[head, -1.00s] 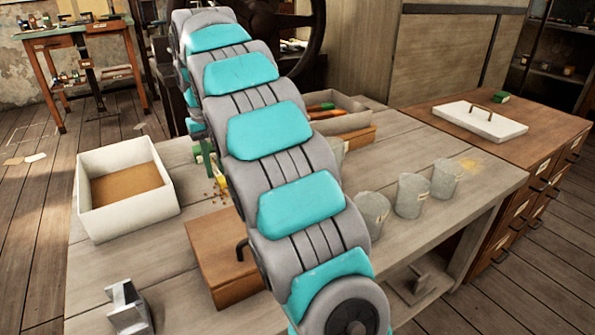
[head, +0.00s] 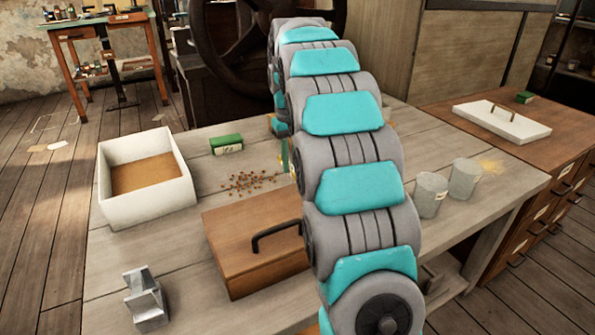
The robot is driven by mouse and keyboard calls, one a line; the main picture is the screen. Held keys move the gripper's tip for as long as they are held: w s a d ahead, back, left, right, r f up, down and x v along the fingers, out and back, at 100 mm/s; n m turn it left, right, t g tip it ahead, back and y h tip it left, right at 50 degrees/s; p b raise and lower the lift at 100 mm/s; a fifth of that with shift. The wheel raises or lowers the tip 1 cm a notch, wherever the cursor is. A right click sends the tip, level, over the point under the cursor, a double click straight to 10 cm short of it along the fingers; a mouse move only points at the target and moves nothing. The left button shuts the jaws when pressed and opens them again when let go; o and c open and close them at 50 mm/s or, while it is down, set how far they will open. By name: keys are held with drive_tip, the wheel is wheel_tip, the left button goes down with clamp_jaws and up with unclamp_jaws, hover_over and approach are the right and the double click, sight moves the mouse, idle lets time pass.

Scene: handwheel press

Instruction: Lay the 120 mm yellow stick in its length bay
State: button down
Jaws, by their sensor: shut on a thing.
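My arm crosses the middle of the head view and hides my gripper and the table behind it. A narrow yellow-green strip (head: 284,157) shows at the left edge of the arm, above the table. I cannot tell whether it is the yellow stick or something else. I cannot make out a length bay; any such bay may be behind my arm.
On the table are a white open box (head: 145,210), a green block (head: 226,144), scattered brown bits (head: 250,183), a brown lidded box (head: 250,235) with a black handle, a metal block (head: 146,303) and two grey cups (head: 430,195). A wooden cabinet (head: 540,150) stands right.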

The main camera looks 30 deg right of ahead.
drive_tip(key=shift+d, duration=0.5)
drive_tip(key=shift+s+d+f, duration=0.1)
drive_tip(key=shift+d+f, duration=0.1)
drive_tip(key=shift+f, duration=0.75)
drive_tip(key=shift+d+f, duration=0.2)
drive_tip(key=shift+f, duration=0.7)
drive_tip(key=shift+f, duration=0.1)
drive_tip(key=c, duration=0.8)
unclamp_jaws()
